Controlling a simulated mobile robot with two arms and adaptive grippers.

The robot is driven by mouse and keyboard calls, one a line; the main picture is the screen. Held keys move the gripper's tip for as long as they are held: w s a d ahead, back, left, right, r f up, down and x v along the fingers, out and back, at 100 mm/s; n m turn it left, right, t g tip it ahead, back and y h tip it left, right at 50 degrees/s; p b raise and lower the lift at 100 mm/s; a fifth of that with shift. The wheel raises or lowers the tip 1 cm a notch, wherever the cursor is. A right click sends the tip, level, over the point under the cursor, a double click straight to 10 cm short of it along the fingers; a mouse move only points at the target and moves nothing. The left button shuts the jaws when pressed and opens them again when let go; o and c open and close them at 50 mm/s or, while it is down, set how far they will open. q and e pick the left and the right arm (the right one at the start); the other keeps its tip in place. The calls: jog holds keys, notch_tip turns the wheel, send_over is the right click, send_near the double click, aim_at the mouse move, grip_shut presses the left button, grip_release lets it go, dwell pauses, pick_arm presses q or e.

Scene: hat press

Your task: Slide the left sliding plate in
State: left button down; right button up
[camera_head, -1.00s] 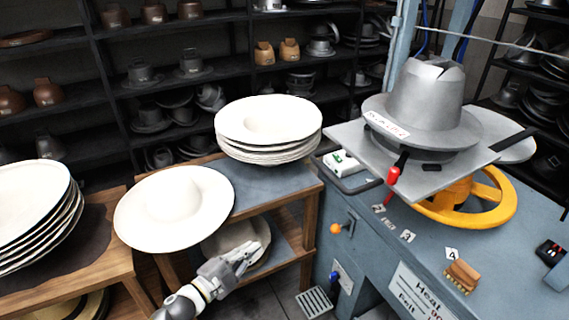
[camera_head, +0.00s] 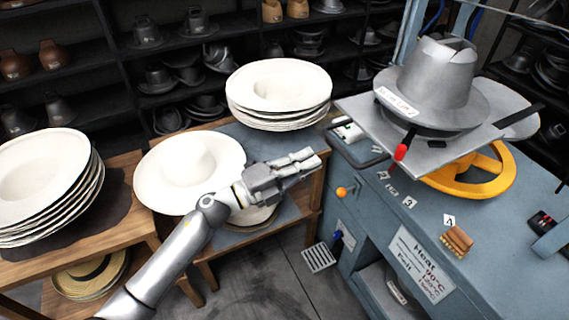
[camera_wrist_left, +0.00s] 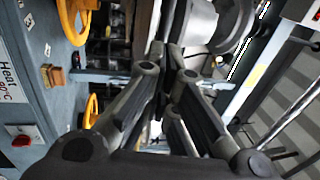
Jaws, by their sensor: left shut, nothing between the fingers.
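The left sliding plate (camera_head: 365,118) is a grey metal sheet on top of the blue press bench, carrying the silver hat mould (camera_head: 436,85). A red-knobbed lever (camera_head: 401,152) stands at its front edge. My left gripper (camera_head: 312,160) is shut and empty, in front of the shelf table and left of the plate, not touching it. In the left wrist view the shut fingers (camera_wrist_left: 172,60) fill the middle, with part of the silver mould (camera_wrist_left: 200,22) behind them. My right gripper is in neither view.
A stack of white hat blanks (camera_head: 278,95) sits on the shelf table, with one loose blank (camera_head: 190,172) beside it. Another stack (camera_head: 45,185) is at the left. A yellow handwheel (camera_head: 475,172) is under the plate. Grey floor is open below.

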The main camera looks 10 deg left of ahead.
pick_arm(q)
jog(key=p+x, duration=0.1)
jog(key=x, duration=0.3)
jog(key=shift+w+d, duration=0.15)
jog(key=shift+d, duration=0.1)
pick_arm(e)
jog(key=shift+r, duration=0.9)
